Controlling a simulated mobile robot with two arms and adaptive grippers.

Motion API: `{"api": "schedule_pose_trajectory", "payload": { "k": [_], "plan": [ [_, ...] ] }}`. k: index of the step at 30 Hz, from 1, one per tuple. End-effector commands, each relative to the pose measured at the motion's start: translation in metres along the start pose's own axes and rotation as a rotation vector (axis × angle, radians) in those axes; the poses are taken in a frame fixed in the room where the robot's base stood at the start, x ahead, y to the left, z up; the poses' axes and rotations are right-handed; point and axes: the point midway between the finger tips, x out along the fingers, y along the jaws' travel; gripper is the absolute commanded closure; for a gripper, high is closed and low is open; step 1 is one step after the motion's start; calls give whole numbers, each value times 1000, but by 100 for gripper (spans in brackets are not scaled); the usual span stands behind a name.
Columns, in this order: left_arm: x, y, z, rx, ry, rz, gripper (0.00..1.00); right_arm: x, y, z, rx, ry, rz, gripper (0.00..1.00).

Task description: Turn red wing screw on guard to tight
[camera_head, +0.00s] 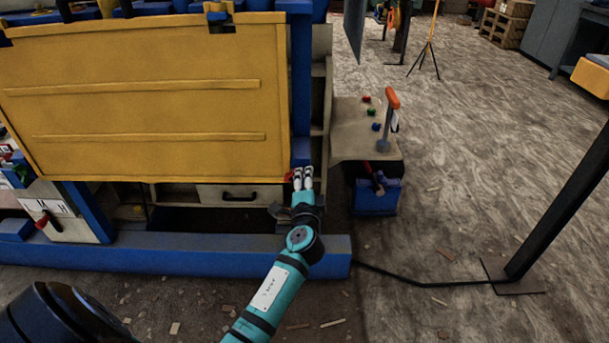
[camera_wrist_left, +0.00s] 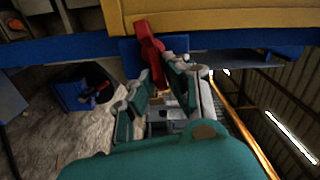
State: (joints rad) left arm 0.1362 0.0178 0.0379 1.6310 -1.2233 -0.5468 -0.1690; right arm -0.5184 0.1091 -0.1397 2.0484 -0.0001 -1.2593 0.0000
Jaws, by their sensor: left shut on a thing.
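The yellow guard (camera_head: 150,105) is a large flat panel with two horizontal ribs, standing upright at the left of the head view. The red wing screw (camera_head: 289,176) sits by the guard's lower right corner, at the blue frame post. In the wrist view the red wing screw (camera_wrist_left: 152,50) shows large in front of a blue plate, below the guard's edge (camera_wrist_left: 225,17). My left gripper (camera_head: 303,177) is at the screw. In the wrist view its fingers (camera_wrist_left: 161,82) are on either side of the screw's lower part, shut on it. My right gripper is not in view.
A blue beam (camera_head: 200,256) runs along the floor below the guard. A side table (camera_head: 350,135) with coloured buttons and an orange-handled lever (camera_head: 391,105) stands at right, above a blue bin (camera_head: 376,198). A dark post (camera_head: 560,205) stands farther right on open floor.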

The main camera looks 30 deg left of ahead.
Motion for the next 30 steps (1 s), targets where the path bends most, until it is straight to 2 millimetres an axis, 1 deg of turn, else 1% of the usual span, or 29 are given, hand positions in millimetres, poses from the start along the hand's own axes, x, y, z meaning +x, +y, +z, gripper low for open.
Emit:
{"api": "schedule_pose_trajectory", "payload": {
  "k": [6, 12, 18, 29, 30],
  "plan": [
    [1, 1, -1, 126, 4, -4, 100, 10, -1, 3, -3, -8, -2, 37],
    [0, 3, -1, 192, 4, -4, 100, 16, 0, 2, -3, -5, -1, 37],
    [0, 4, -1, 216, 4, -4, 100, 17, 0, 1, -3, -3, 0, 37],
    [0, 4, -1, 218, 4, -4, 100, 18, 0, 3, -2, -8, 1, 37],
    [0, 4, -1, 218, 4, -4, 84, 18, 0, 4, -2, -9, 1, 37]
  ]
}}
